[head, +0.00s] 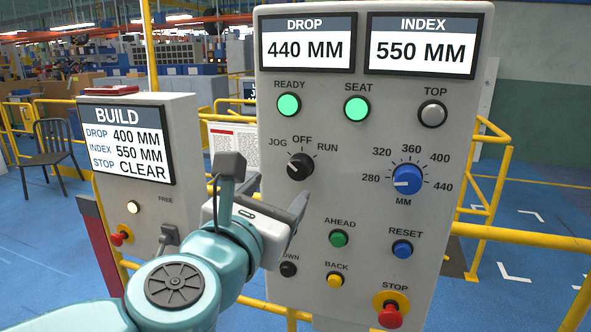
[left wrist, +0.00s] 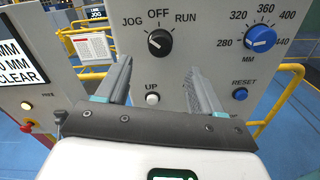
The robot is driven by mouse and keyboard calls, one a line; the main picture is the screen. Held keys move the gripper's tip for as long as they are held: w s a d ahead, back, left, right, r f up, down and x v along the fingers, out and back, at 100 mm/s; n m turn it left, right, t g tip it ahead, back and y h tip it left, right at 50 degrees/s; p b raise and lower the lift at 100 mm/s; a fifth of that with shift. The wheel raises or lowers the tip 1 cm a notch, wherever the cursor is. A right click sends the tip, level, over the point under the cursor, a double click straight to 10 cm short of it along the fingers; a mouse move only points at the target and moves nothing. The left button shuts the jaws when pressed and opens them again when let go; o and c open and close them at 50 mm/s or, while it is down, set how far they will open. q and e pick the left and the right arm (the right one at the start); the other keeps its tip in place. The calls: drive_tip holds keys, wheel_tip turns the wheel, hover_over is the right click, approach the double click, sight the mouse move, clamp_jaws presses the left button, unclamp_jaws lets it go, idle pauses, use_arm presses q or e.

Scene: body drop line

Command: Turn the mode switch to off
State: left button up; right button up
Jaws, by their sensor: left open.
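The mode switch (head: 300,167) is a black round knob on the grey panel, under the labels JOG, OFF and RUN. Its white mark points to the upper left, towards JOG. It also shows in the left wrist view (left wrist: 160,43), just beyond the fingertips and between them. My left gripper (head: 265,187) is open and empty, in front of the panel and just lower left of the switch in the head view. Its two fingers (left wrist: 160,70) stand apart in the left wrist view and do not touch the knob. My right gripper is not in view.
A blue dial (head: 407,180) is right of the switch. Below are a green AHEAD button (head: 339,239), a yellow BACK button (head: 335,280), a blue RESET button (head: 402,249) and a red STOP button (head: 390,316). A BUILD panel (head: 150,190) stands left. Yellow rails (head: 530,238) flank the panel.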

sight(297, 170)
use_arm(q)
drive_tip(key=p+x, duration=0.1)
drive_tip(key=x, duration=0.8)
drive_tip(key=shift+w+d+f, duration=0.1)
drive_tip(key=shift+w+f, duration=0.05)
drive_tip(key=shift+w, duration=0.15)
drive_tip(key=shift+s, duration=0.1)
drive_tip(key=shift+s, duration=0.1)
drive_tip(key=shift+c, duration=0.3)
drive_tip(key=c, duration=1)
